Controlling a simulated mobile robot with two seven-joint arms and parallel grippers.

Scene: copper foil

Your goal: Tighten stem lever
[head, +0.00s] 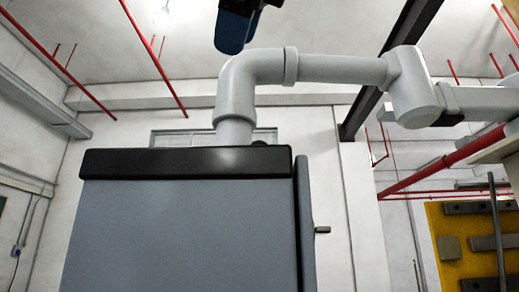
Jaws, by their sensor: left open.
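My left gripper (236,28) shows only in part at the top centre, as a dark blue rounded piece cut off by the picture's edge. It is open, and nothing shows in it. It is above the pipe elbow in the picture; their distance in depth is hard to tell. A small grey handle (322,230) sticks out to the right from the edge of the cabinet door (305,225). I cannot tell whether it is the stem lever; no other lever is clearly seen. My right gripper is not in view.
A blue-grey cabinet (180,235) with a black top (185,162) fills the lower left. A thick grey pipe (335,69) rises from it and runs right. A yellow panel (465,220) with dark blocks stands at lower right. Red pipes (440,165) run along the walls and ceiling.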

